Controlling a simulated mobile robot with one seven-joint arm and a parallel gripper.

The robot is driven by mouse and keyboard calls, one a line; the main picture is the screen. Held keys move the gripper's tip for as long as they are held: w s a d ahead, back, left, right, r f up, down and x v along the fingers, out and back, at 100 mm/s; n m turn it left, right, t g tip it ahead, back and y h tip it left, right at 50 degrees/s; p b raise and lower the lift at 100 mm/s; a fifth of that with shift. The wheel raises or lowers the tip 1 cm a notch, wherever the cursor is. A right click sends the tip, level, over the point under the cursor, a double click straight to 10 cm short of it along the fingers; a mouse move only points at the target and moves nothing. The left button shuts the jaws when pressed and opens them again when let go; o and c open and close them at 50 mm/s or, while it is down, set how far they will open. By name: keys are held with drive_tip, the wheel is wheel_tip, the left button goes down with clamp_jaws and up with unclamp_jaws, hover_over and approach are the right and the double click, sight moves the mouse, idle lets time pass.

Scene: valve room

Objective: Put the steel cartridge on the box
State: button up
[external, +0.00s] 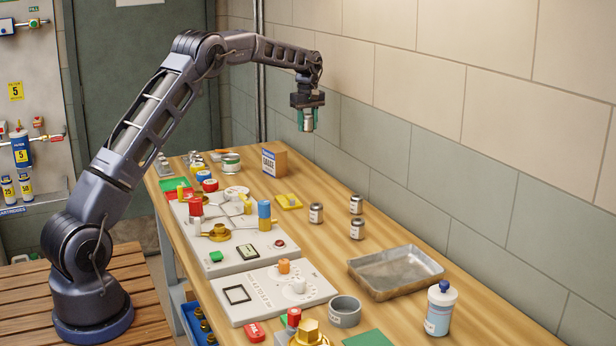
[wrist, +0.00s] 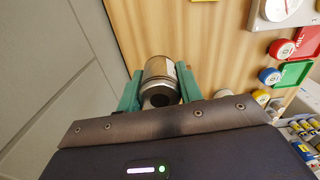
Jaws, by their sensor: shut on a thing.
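My gripper (external: 306,120) is raised near the wall, above the far part of the workbench. Its green fingers are shut on a steel cartridge (wrist: 160,72), held between them; it also shows small in the external view (external: 307,119). The cardboard box (external: 274,159), with a blue and white label, stands on the bench at the far end by the wall. The gripper is well above it and to its right in the external view. I cannot make out the box in the wrist view.
Three similar small canisters (external: 316,213) stand mid-bench. A metal tray (external: 396,272) and a white bottle (external: 440,308) stand nearer. A green-banded tin (external: 231,163) is left of the box. Valve panels (external: 235,232) fill the bench's left side. The tiled wall (external: 400,140) borders the right.

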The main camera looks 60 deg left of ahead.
wheel_tip(320, 180, up, 10)
drive_tip(key=n, duration=0.1)
hover_over(277, 151)
wheel_tip(277, 151, down, 20)
drive_tip(key=shift+d+r, duration=0.1)
drive_tip(key=shift+r, duration=0.05)
drive_tip(key=o, duration=1.2)
drive_tip(key=shift+f, duration=0.2)
drive_tip(key=shift+c, duration=0.2)
drive_tip(key=shift+r, duration=0.15)
